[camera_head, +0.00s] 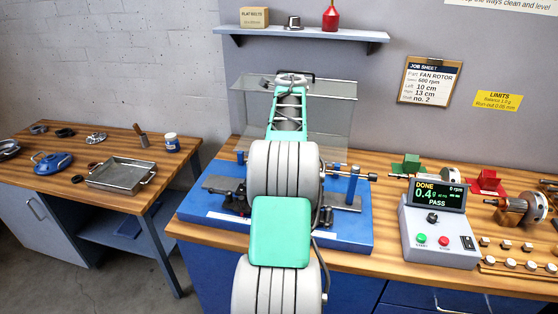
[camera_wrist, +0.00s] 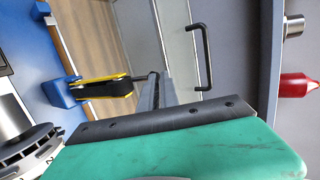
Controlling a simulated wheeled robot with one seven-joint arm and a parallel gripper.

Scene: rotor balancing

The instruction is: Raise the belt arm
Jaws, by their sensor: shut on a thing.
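The belt arm (camera_wrist: 105,88), a yellow and black lever, shows in the wrist view and reaches from a blue post (camera_wrist: 62,91) towards my fingers. My gripper (camera_wrist: 156,90) is shut on its dark end rod, though the contact is partly hidden by the finger and the green gripper body. In the head view my own arm covers the belt arm and the middle of the balancing machine. The machine's blue base (camera_head: 225,228) stands on the wooden bench. A rotor (camera_wrist: 28,145) with a numbered rim shows at the lower left of the wrist view.
A clear guard (camera_head: 335,115) stands behind my arm; its black handle (camera_wrist: 203,55) is close to my fingers but apart. The console (camera_head: 438,225) reads DONE, 0.4, 0 rpm, PASS. A shelf (camera_head: 355,36) hangs above. A metal tray (camera_head: 122,174) sits on the left table.

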